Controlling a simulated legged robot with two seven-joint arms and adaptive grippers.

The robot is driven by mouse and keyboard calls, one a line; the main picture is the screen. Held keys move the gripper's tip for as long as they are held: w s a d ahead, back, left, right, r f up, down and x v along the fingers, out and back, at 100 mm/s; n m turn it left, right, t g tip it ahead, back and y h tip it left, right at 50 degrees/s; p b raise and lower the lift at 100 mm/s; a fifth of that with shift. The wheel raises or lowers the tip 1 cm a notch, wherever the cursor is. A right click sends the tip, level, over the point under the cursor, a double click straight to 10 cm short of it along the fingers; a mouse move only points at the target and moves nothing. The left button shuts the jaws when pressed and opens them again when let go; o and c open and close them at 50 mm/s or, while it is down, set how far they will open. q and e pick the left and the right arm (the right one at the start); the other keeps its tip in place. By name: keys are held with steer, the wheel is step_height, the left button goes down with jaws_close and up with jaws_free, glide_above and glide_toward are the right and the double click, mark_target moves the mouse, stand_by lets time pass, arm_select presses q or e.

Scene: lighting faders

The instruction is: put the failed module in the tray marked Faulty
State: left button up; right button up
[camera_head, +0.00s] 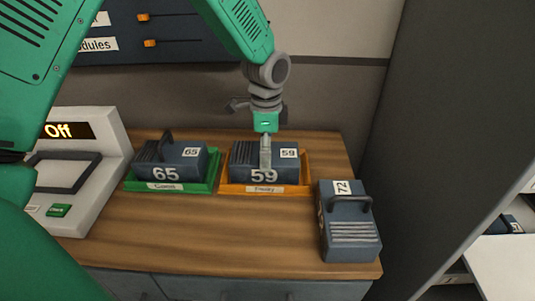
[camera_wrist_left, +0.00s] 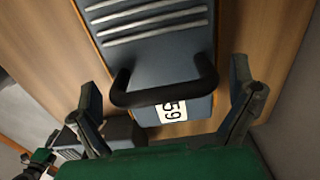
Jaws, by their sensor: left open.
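A blue-grey module numbered 59 (camera_head: 243,158) sits in the orange tray (camera_head: 308,178), whose small label appears to read Faulty. My left gripper (camera_head: 265,160) is over this module and hides its handle in the head view. In the left wrist view, the open fingers of my left gripper (camera_wrist_left: 164,80) stand on either side of the black handle (camera_wrist_left: 165,96) of module 59 (camera_wrist_left: 150,50). Module 65 (camera_head: 185,158) sits in the green tray (camera_head: 215,172). Module 72 (camera_head: 350,238) stands on the counter at the right. My right gripper is out of view.
A white tester (camera_head: 100,180) with an "Off" display (camera_head: 67,131) and a green button (camera_head: 58,210) stands at the left. The wooden counter (camera_head: 210,235) is clear in front of the trays. A grey cabinet side (camera_head: 440,120) rises at the right.

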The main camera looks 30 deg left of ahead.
arm_select(q)
step_height(320, 180, up, 10)
steer(key=p, duration=0.1)
steer(key=shift+r, duration=0.15)
steer(key=shift+s, duration=0.1)
stand_by(0.4)
